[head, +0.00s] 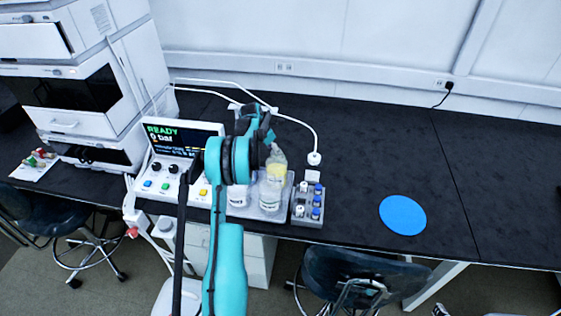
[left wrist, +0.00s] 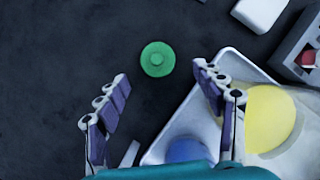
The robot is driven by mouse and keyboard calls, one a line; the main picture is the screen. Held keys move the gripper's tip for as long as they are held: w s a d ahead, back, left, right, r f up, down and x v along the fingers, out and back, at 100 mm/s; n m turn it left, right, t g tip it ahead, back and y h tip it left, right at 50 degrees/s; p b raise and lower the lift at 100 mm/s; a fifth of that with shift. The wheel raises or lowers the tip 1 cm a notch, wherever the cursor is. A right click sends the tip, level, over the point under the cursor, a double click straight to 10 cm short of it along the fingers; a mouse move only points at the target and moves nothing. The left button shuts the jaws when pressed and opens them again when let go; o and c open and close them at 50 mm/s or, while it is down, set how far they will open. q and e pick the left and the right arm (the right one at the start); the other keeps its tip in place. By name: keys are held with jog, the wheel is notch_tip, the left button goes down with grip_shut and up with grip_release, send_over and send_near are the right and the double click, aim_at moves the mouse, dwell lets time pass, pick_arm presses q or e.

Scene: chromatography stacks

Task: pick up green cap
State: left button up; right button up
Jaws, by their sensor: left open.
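The green cap (left wrist: 157,59) is a small round disc with a raised centre. It lies on the dark bench top in the left wrist view, just beyond the fingertips and roughly centred between them. My left gripper (left wrist: 162,84) is open, with nothing between its fingers. In the head view my teal left arm reaches over the bench, with the gripper (head: 262,128) partly hidden behind its own wrist. I cannot make out the cap in the head view. My right gripper is not in view.
A grey vial rack (head: 302,211) stands right of the tray. A blue disc (head: 402,215) lies on open bench.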

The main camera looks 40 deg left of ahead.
pick_arm(q)
jog(key=shift+w+f+b, duration=0.25)
jog(key=shift+f+b, duration=0.1)
jog(key=shift+f, duration=0.2)
jog(key=b+x, duration=0.1)
jog(key=x, duration=0.3)
jog(key=shift+w+b, duration=0.25)
jog(key=shift+b, duration=0.05)
jog(key=shift+r, duration=0.1)
jog(key=c, duration=1)
